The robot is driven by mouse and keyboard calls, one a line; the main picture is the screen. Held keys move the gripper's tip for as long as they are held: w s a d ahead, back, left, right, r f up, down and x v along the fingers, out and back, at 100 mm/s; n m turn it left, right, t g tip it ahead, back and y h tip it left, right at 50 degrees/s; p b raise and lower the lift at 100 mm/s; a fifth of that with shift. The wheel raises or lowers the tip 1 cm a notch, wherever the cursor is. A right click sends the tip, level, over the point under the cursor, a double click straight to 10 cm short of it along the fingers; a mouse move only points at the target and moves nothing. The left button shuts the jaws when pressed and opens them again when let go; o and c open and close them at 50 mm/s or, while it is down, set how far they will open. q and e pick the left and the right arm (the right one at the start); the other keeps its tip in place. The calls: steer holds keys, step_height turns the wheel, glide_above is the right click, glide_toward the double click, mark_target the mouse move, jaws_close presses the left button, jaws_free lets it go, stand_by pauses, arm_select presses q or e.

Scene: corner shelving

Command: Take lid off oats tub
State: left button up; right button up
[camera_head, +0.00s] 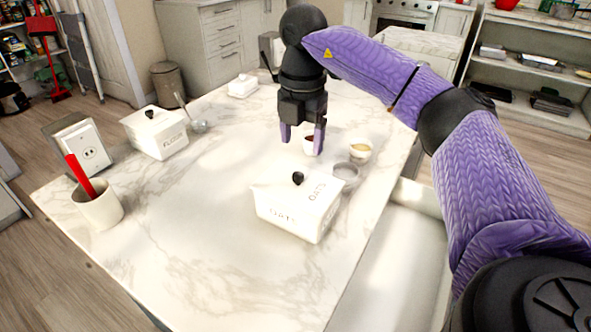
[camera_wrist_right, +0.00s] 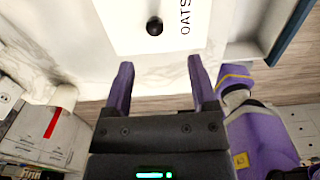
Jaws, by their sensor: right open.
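The white oats tub (camera_head: 292,214) stands upright on the marble counter, with its lid (camera_head: 312,188) on and a black round knob (camera_head: 298,178) on top. My right gripper (camera_head: 303,148) is above and behind the tub, pointing down, open and empty, apart from the knob. In the right wrist view the open gripper (camera_wrist_right: 156,75) shows the lid (camera_wrist_right: 180,40) with its knob (camera_wrist_right: 154,26) ahead of the fingertips, roughly between their lines. My left gripper is not in the head view.
A flour tub (camera_head: 158,140), a mug with a red handle in it (camera_head: 100,208) and a metal scoop (camera_head: 198,126) stand at the left. The counter (camera_head: 180,240) left of the tub is clear.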

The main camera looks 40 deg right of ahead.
mark_target(298, 174)
steer(key=f+b, duration=0.1)
steer(key=f, duration=0.1)
steer(key=f+b, duration=0.1)
steer(key=f, duration=0.2)
steer(key=f+b, duration=0.2)
steer(key=f, duration=0.1)
steer(key=shift+w+a+f, duration=0.1)
steer(key=shift+w+f, duration=0.05)
steer(key=shift+w, duration=0.2)
steer(key=shift+c, duration=0.5)
steer(key=c, duration=0.7)
jaws_close()
